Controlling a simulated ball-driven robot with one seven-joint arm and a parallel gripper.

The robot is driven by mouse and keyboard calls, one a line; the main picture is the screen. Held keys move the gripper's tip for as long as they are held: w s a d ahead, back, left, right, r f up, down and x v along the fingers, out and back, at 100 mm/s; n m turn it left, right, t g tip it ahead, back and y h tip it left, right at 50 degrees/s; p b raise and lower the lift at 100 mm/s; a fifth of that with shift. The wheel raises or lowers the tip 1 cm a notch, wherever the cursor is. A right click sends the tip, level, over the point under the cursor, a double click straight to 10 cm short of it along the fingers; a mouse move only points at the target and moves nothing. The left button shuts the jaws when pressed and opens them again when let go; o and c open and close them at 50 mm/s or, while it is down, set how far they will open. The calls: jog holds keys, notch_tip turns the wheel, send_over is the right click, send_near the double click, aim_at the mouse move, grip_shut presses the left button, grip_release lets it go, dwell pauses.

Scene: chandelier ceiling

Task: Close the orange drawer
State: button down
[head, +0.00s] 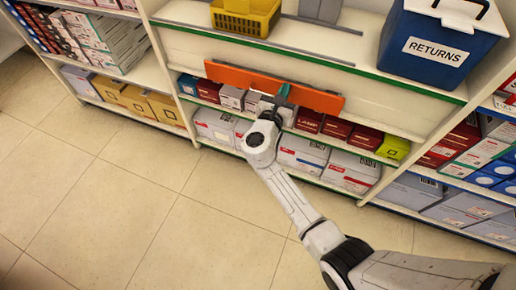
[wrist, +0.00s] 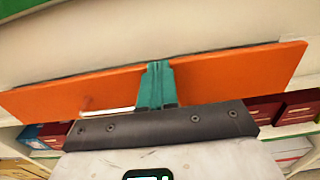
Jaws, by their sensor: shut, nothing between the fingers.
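The orange drawer (head: 320,98) shows as a long orange front panel set in the middle of the shelf unit, under the wide white shelf. It also fills the width of the wrist view (wrist: 225,72). Only a thin gap shows along its top edge, so how far it stands out is hard to tell. My gripper (head: 283,91) is shut and empty, at the middle of the panel. In the wrist view its green fingers (wrist: 156,82) are together, in front of the panel. They seem to touch it or be very near.
A blue returns bin (head: 440,40) and a yellow crate (head: 245,17) stand on the shelf above. Red and white boxes (head: 337,128) line the shelf below the drawer. The tiled floor (head: 130,200) in front is clear.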

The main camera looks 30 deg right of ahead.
jog(key=shift+x, duration=1.05)
jog(key=shift+w+r, duration=0.1)
jog(key=shift+d, duration=0.1)
